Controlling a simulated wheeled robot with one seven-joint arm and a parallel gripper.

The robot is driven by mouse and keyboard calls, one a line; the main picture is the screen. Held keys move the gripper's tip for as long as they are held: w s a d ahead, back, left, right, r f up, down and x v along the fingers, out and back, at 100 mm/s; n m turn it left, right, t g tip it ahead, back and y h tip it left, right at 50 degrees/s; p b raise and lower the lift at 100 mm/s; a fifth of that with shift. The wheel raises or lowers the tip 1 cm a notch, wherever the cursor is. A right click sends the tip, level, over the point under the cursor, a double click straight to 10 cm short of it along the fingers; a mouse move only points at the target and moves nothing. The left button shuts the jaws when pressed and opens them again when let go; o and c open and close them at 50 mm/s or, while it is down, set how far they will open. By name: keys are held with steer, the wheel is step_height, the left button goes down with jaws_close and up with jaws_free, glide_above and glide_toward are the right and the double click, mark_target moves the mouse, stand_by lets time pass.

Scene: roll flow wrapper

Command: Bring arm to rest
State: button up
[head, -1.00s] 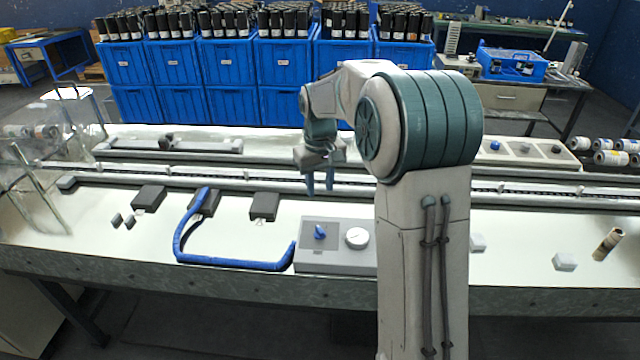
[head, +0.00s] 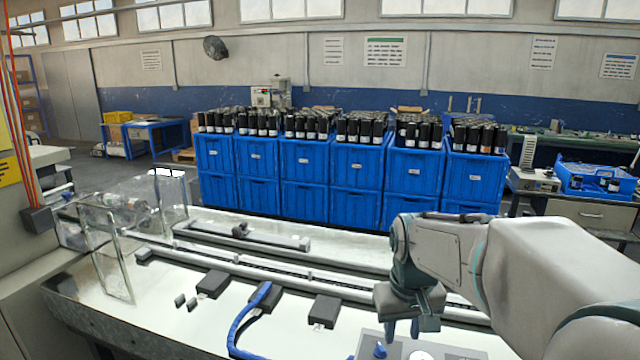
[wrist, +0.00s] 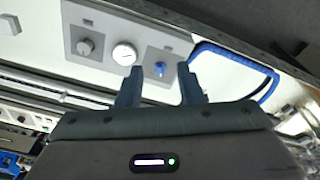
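My gripper (head: 402,328) hangs from my arm over the conveyor bench, at the lower right of the head view. In the wrist view, its two blue fingers (wrist: 160,88) stand apart with nothing between them. Beyond the fingers is a grey control panel (wrist: 105,40) with a blue knob (wrist: 160,69), a white round dial (wrist: 124,54) and a grey knob (wrist: 86,47). The blue knob (head: 380,351) also shows at the bottom edge of the head view. The gripper appears clear of the panel.
The bench carries a long rail (head: 250,272), dark blocks (head: 213,284) and a bent blue tube (head: 240,328). A clear guard (head: 110,255) stands at its left end. Blue crates (head: 360,168) full of black cylinders stand behind it.

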steer(key=s+f+m+t, duration=0.1)
steer(key=s+f, duration=0.1)
steer(key=s, duration=1.2)
steer(key=shift+f, duration=0.15)
